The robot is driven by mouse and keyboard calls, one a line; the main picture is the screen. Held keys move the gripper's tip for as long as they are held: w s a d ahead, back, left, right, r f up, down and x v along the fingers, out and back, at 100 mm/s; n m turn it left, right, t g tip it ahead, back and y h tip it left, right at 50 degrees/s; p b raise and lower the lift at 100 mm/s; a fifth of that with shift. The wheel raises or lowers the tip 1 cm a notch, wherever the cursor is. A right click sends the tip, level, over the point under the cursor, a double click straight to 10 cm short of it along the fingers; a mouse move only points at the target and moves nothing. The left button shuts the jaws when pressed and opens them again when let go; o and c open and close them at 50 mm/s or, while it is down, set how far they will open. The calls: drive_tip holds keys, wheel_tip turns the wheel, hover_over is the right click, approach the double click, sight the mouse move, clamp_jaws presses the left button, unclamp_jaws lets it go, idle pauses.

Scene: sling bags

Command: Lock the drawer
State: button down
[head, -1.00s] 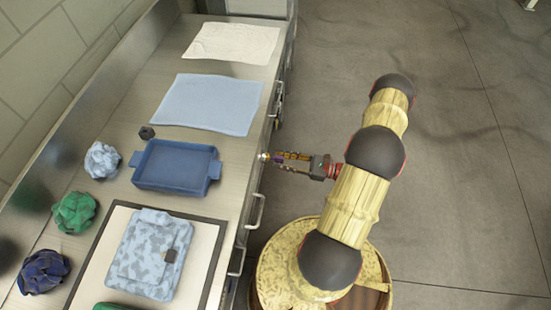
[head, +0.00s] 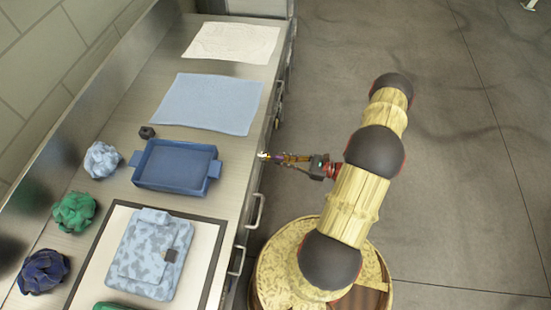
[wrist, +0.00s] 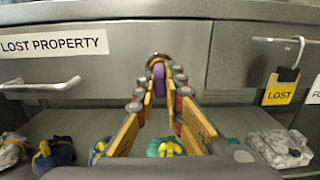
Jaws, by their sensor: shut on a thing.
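In the wrist view, my gripper (wrist: 159,88) is shut on a purple key head (wrist: 158,76). The key points at a round brass-rimmed lock (wrist: 158,57) in the grey metal front. The fingertips hide how deep the key sits. The drawer front (wrist: 105,65) left of the lock bears a "LOST PROPERTY" label (wrist: 50,44) and a bar handle (wrist: 40,86); it looks flush with the front beside it. In the head view, my gripper (head: 266,156) is at the counter's front face, beside the blue tray.
On the counter are a blue tray (head: 177,141), a light blue cloth (head: 208,103) and a camouflage bag (head: 155,250). A padlock (wrist: 283,76) with a "LOST" tag hangs at the right in the wrist view. Bundles lie on a shelf (wrist: 240,118) below. The floor (head: 460,150) at right is clear.

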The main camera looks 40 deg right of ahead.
drive_tip(key=shift+n+b, duration=0.65)
drive_tip(key=shift+n, duration=1.25)
drive_tip(key=shift+n+b, duration=0.75)
drive_tip(key=shift+n, duration=1.15)
